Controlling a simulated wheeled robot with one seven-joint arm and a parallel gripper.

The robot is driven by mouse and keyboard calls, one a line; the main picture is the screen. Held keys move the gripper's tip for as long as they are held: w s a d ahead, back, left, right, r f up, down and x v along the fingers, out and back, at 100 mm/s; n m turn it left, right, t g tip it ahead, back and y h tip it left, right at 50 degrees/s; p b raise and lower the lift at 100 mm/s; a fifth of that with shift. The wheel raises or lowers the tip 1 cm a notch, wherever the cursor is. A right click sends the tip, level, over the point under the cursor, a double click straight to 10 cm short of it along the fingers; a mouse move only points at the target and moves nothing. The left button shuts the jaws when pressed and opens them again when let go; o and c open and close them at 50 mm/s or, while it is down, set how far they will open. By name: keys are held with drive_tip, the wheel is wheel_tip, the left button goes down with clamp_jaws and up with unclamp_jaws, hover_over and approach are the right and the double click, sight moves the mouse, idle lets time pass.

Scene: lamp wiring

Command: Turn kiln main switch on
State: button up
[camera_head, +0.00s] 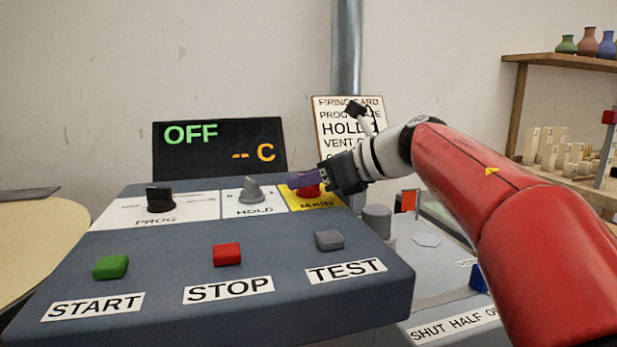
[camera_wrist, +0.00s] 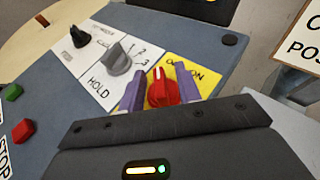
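The kiln main switch is a red knob (camera_head: 309,192) on a yellow plate marked MAIN, at the panel's upper right. In the wrist view the red knob (camera_wrist: 162,92) has a white pointer line toward the plate's far edge, near the partly hidden OFF/ON lettering. My gripper (camera_head: 306,189) is at the knob. Its purple fingers (camera_wrist: 160,80) stand on either side of the knob, open, with a narrow gap visible on the left; contact on the right is unclear. The display (camera_head: 219,148) reads OFF and "-- C".
The grey HOLD knob (camera_head: 251,189) is close left of my fingers, with the black PROG knob (camera_head: 160,199) beyond. START (camera_head: 110,267), STOP (camera_head: 227,254) and TEST (camera_head: 329,240) buttons are on the front slope. A firing card (camera_head: 335,118) and metal pipe (camera_head: 346,50) stand behind.

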drive_tip(key=shift+a, duration=0.1)
drive_tip(key=shift+c, duration=0.2)
drive_tip(key=shift+f, duration=0.15)
clamp_jaws()
